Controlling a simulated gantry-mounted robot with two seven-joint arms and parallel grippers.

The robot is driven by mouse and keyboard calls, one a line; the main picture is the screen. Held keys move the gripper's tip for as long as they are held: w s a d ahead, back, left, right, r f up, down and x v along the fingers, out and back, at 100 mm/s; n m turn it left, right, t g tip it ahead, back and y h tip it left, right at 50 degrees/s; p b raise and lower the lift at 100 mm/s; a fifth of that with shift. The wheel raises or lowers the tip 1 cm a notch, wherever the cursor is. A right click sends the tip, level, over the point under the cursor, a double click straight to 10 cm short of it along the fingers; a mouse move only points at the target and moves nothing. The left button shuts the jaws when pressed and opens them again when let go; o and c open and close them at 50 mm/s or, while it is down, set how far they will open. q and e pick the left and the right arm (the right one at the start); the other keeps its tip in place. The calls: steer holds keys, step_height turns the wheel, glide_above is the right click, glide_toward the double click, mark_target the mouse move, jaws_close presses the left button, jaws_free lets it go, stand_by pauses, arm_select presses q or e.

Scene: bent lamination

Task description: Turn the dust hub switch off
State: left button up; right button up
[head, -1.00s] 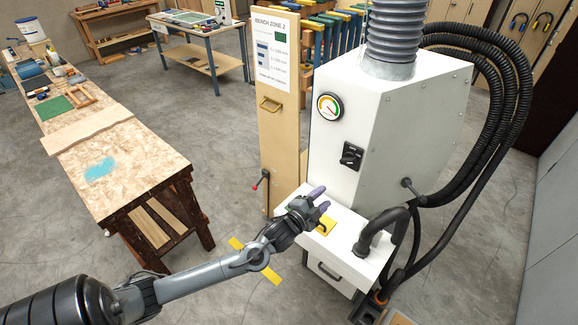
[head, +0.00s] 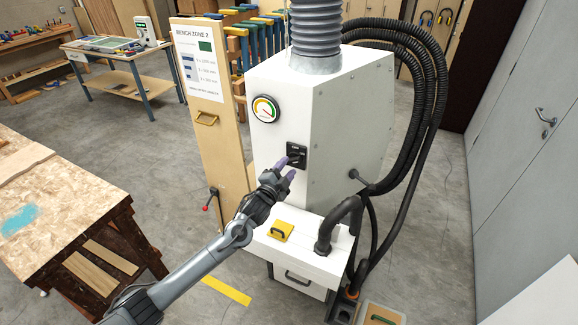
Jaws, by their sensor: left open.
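The dust hub (head: 340,130) is a white cabinet with a grey ribbed duct on top. Its black rotary switch (head: 297,151) sits on the front face, below and right of the round gauge (head: 265,108). I cannot tell whether the fingers touch the switch. The fingers hide part of the switch's lower edge, and the knob's setting is too small to read. My right gripper is not in view.
A white ledge with a yellow plate (head: 280,231) and a black elbow pipe (head: 338,222) juts out below the switch. A wooden sign panel (head: 208,120) stands left of the hub. Black hoses (head: 425,110) loop down its right side. A workbench (head: 60,215) is at the left.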

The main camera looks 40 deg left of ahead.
arm_select(q)
steer(key=shift+x, duration=1.1)
jaws_close()
